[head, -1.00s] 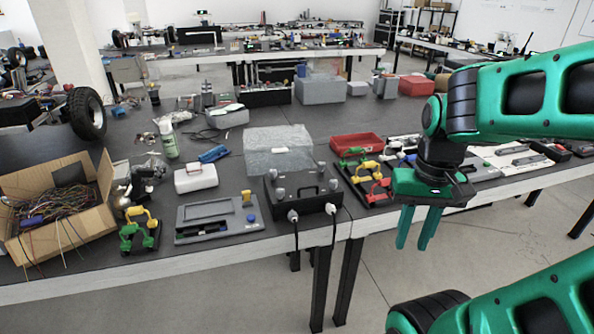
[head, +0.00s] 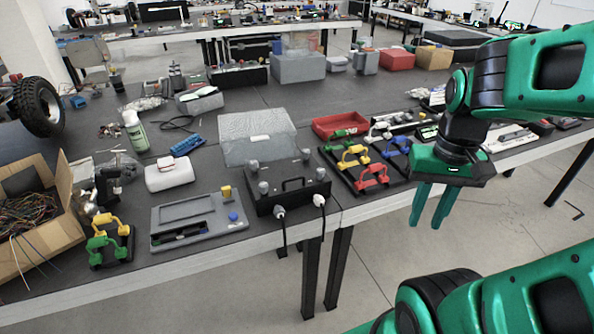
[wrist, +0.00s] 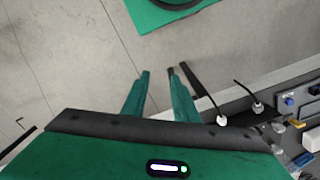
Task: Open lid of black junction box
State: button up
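The black junction box (head: 290,198) stands at the front edge of the near table in the head view. It has a dark handle on its top, grey round fittings around it, and two plugs with cables hanging from its front. Its lid looks shut. My gripper (head: 427,214) hangs to the right of the box, in front of the table edge and over the floor. Its two green fingers point down, apart and empty. They also show apart in the wrist view (wrist: 160,78), with the plugs and cables to their right.
A translucent grey box (head: 257,137) stands right behind the junction box. A grey panel with a blue knob (head: 198,220) lies to its left. A black rack with coloured handles (head: 376,177) and a red bin (head: 341,123) lie to its right. Open floor lies below my gripper.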

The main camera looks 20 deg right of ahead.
jog(key=w+a+r+n+t, duration=0.1)
jog(key=w+a+r+n, duration=0.1)
jog(key=w+n, duration=0.45)
jog(key=w+a+r+n, duration=0.2)
jog(key=w+a+n, duration=0.1)
jog(key=w+n, duration=0.4)
jog(key=n+t, duration=0.1)
jog(key=n, duration=1)
send_over(296, 188)
notch_tip(296, 188, down, 10)
jog(key=shift+r, duration=0.1)
grip_shut()
